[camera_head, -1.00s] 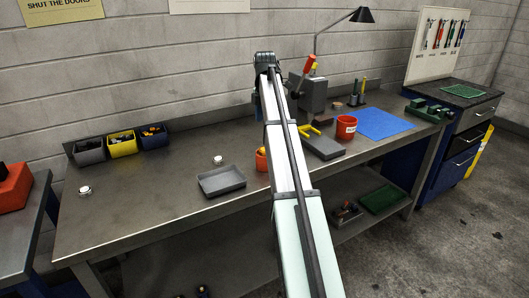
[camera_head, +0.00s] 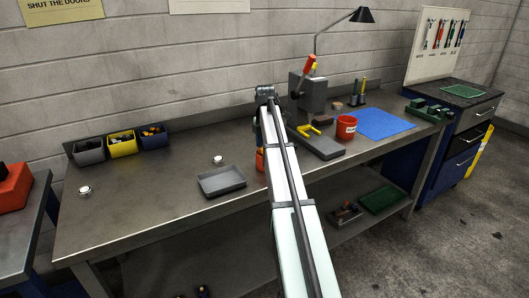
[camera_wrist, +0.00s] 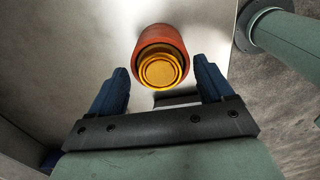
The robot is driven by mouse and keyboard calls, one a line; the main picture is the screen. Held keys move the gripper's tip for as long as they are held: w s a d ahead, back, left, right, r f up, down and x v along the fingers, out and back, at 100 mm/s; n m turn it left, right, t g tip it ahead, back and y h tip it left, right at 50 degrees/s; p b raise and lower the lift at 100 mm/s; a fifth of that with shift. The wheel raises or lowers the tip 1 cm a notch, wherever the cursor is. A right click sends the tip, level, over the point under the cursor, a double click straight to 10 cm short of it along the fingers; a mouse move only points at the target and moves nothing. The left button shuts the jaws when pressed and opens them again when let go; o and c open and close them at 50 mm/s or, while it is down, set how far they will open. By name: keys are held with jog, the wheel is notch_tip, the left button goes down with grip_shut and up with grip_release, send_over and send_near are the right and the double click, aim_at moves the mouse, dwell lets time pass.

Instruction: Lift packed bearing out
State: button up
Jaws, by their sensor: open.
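In the wrist view, an orange cup (camera_wrist: 160,38) stands on the metal bench with a round, ringed yellow piece (camera_wrist: 160,70) in its mouth; this may be the packed bearing. My gripper (camera_wrist: 161,66) is open, with one blue finger on either side of the cup's mouth. Nothing is gripped, and whether the fingertips reach down to the rim is unclear. In the head view, the orange cup (camera_head: 260,160) shows only partly beside my arm, which hides the rest.
A grey tray (camera_head: 221,182) and a small round white-topped piece (camera_head: 218,160) lie left of the cup. A press with a red handle (camera_head: 314,92), a red pot (camera_head: 346,128) and a blue mat (camera_head: 385,123) are to the right. Bins (camera_head: 122,147) line the back left.

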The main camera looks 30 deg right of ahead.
jog(key=shift+f, duration=0.15)
jog(key=c, duration=1.2)
